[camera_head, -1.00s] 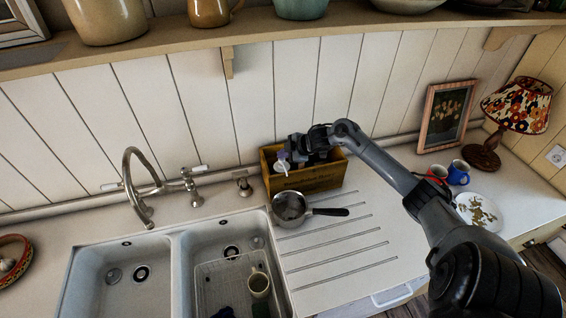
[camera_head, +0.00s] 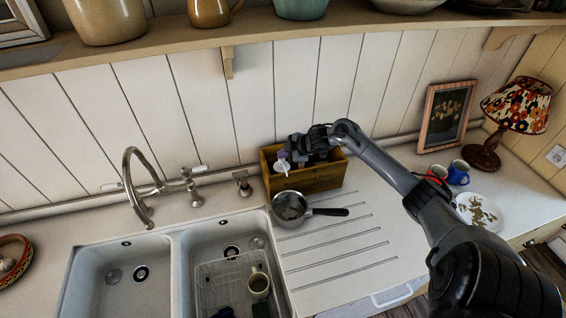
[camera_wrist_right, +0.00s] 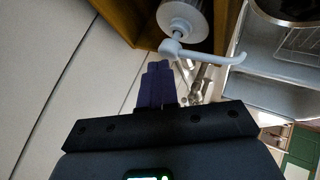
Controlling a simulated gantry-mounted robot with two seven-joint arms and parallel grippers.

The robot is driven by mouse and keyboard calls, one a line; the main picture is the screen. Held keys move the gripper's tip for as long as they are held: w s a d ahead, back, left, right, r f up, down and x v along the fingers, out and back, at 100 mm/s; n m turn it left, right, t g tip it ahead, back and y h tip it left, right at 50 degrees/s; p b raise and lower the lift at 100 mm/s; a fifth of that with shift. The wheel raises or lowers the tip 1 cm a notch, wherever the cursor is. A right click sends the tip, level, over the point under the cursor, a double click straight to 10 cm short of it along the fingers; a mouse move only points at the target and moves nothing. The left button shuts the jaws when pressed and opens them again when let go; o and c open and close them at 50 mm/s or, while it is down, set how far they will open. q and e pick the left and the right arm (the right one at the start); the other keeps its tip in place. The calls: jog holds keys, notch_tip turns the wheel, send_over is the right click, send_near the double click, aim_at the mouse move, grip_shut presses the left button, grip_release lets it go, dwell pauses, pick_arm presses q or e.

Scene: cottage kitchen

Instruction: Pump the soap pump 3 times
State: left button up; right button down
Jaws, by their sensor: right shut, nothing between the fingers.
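The soap pump (camera_head: 282,167) stands in the wooden box (camera_head: 310,181) at the back of the counter, and its white head and spout show at the box's front left. In the right wrist view the pump's white head and curved spout (camera_wrist_right: 205,53) are near the top. My right gripper (camera_head: 290,151) is over the left part of the box, right by the pump head. Its dark fingers (camera_wrist_right: 158,68) are shut and empty, and their tips lie close to the pump head; I cannot tell whether they touch it. My left gripper is not in view.
A saucepan (camera_head: 289,206) sits in front of the box, at the sink's edge. The tap (camera_head: 134,178) and double sink (camera_head: 124,262) are to the left. A shelf (camera_head: 250,26) runs above.

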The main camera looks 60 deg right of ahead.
jog(key=shift+f, duration=0.5)
dwell(0.4)
jog(key=shift+r, duration=0.1)
jog(key=shift+r+p, duration=0.3)
jog(key=shift+p, duration=0.35)
notch_tip(320, 180, up, 6)
jog(key=p, duration=0.6)
jog(key=shift+r, duration=0.1)
dwell(1.8)
